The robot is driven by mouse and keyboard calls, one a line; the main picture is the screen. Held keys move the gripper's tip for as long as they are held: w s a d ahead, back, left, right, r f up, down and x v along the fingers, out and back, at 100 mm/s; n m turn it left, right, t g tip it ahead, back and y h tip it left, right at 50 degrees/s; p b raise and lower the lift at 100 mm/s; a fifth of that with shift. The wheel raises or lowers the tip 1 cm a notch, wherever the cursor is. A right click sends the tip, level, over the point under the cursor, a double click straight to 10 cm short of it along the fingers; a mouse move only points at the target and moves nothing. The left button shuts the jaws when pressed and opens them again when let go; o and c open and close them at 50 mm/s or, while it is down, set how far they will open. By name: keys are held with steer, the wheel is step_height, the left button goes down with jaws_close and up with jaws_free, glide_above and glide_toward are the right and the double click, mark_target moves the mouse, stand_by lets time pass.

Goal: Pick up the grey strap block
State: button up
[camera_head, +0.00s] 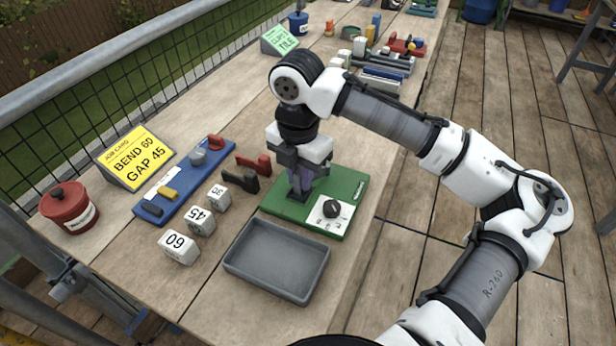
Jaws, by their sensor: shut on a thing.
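My gripper (299,194) points down over the green board (345,185) and is shut on a small grey-purple piece low at the board's left part. The fingers hide most of this piece, so I cannot tell its full shape or whether it still touches the board. A white plate with a black dial (332,208) sits on the board just right of the gripper. Another grey piece (198,157) sits on the blue rack (183,184) to the left, apart from the gripper. I cannot tell from its look which grey piece is the strap block.
An empty grey tray (277,262) lies in front. White blocks numbered 60 (179,248), 45 (200,221) and 35 (218,197) stand left of it. Black (241,181) and red (254,165) pieces lie near the board. A red pot (70,207) and yellow card (136,158) stand far left.

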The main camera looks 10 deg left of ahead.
steer(key=shift+r+p, duration=1.7)
steer(key=shift+r, duration=0.3)
steer(key=shift+f, duration=0.1)
